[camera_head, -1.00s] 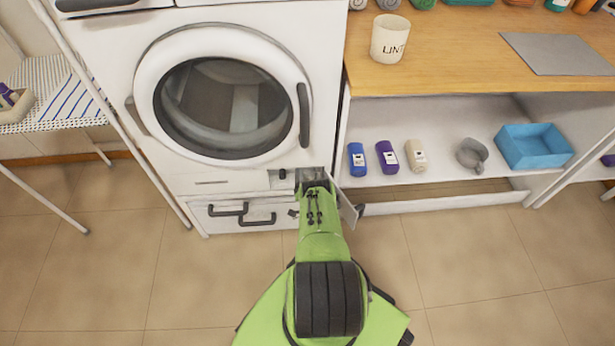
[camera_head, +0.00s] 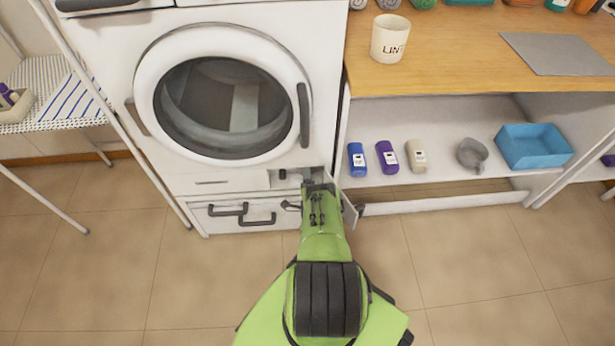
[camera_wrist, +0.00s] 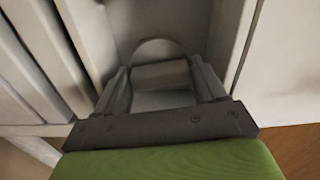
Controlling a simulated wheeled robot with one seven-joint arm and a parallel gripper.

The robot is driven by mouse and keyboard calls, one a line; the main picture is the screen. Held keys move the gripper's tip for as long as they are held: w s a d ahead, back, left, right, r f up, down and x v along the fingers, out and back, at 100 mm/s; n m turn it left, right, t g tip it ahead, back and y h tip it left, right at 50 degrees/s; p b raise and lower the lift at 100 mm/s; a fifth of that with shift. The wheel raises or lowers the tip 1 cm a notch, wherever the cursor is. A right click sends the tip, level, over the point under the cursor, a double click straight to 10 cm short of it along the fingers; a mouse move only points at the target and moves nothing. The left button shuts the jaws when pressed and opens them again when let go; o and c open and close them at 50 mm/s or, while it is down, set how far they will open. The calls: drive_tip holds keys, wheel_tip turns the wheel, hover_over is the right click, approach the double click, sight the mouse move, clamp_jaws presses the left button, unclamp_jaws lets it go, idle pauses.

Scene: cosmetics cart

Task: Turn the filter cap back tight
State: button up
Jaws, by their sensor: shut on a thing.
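The filter cap (camera_wrist: 160,74) is a pale round piece with a raised grip bar, inside the recess at the lower right of the white washing machine (camera_head: 185,180). In the wrist view my gripper (camera_wrist: 163,82) has its two fingers on either side of the grip bar and is shut on it. The cap's lower edge is hidden by the fingers and the gripper body. In the head view my gripper (camera_head: 316,182) reaches into the recess and hides the cap.
A drawer with dark handles (camera_head: 257,218) is left of my gripper. The tiled floor is clear.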

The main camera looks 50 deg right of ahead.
drive_tip(key=shift+r+m, duration=0.1)
drive_tip(key=shift+m, duration=0.4)
drive_tip(key=o, duration=0.7)
